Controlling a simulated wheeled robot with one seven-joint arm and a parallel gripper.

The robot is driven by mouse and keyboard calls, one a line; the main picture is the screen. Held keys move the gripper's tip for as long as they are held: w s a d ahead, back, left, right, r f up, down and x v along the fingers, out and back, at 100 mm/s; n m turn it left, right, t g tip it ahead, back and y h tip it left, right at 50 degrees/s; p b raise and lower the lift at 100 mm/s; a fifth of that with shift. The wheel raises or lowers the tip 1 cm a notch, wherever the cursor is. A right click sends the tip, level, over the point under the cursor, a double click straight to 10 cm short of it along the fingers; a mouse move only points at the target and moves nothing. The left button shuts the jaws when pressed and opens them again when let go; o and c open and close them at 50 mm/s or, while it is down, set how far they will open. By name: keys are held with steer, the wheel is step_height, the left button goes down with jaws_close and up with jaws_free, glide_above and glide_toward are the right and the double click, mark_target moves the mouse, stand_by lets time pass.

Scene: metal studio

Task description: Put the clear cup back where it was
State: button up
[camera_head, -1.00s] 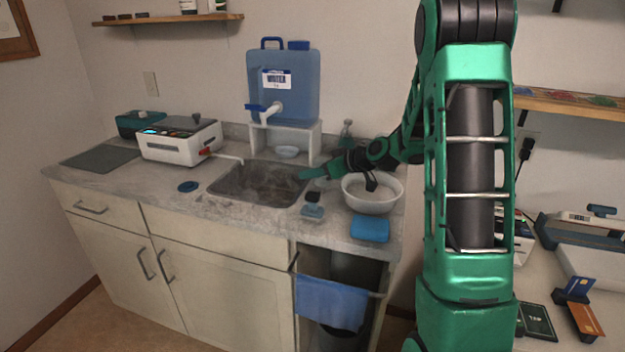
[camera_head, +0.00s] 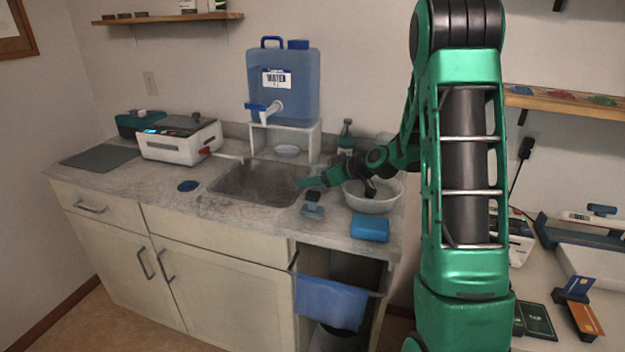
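My gripper (camera_head: 305,184) has teal fingers and reaches from the right over the right edge of the sink (camera_head: 255,178). It points left and sits above and behind a small dark-handled brush-like thing (camera_head: 312,208) on the counter. The fingers are too small to tell whether they are open or shut, or whether they hold anything. I cannot make out a clear cup.
A white bowl (camera_head: 371,204) stands under my wrist, with a blue sponge-like block (camera_head: 370,229) in front. A white device (camera_head: 178,142) and a grey mat (camera_head: 98,158) lie left. Counter left of the sink is partly clear.

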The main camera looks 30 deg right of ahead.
steer(key=v, duration=1.2)
